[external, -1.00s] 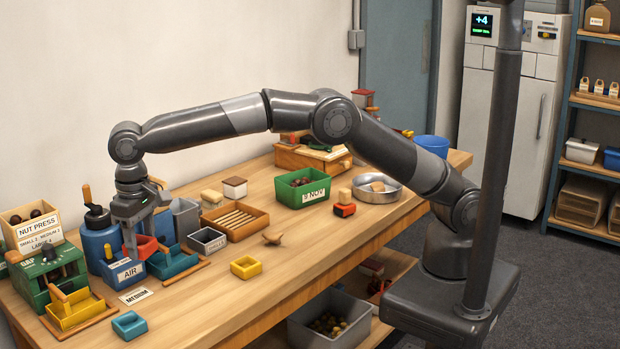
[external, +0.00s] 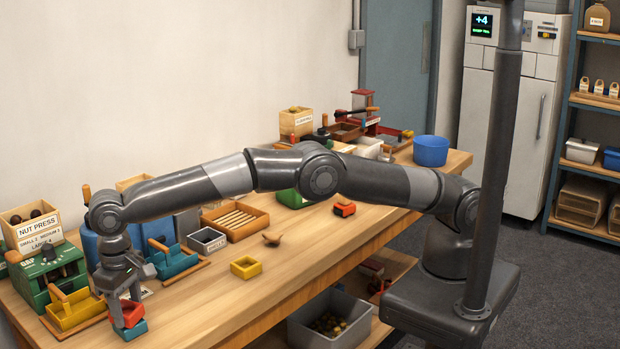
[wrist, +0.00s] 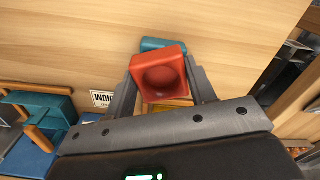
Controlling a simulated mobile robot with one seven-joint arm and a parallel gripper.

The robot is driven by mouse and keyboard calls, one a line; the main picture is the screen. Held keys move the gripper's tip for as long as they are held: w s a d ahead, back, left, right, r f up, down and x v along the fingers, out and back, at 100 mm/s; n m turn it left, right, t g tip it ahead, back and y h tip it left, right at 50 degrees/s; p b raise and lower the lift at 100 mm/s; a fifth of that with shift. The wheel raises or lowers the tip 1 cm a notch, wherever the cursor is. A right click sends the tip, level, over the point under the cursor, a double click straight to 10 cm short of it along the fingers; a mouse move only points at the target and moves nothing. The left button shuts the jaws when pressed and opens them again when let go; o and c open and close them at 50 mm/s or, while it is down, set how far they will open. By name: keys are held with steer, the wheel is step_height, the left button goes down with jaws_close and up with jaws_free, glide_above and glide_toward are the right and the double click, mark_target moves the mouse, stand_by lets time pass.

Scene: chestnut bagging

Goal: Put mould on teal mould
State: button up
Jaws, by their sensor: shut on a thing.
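My gripper (external: 122,308) is shut on a red-orange mould (external: 130,314), a small square block with a round hollow. In the wrist view the mould (wrist: 159,78) sits between the two fingers (wrist: 160,98), hollow facing the camera. The teal mould (external: 132,331) lies on the bench near its front left edge, directly below the red one. In the wrist view the teal mould (wrist: 160,44) shows only partly, its far side sticking out past the red one. The red mould is over the teal one, very close; I cannot tell whether they touch.
A yellow mould (external: 246,267) lies on the clear wooden bench to the right. A green nut press (external: 42,280) with a yellow tray (external: 72,312) stands just left of my gripper. A teal tool (external: 175,262) and a grey bin (external: 207,241) stand behind.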

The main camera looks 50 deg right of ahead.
mark_target(127, 308)
steer(key=shift+f, duration=0.15)
steer(key=o, duration=1)
steer(key=shift+r, duration=3.85)
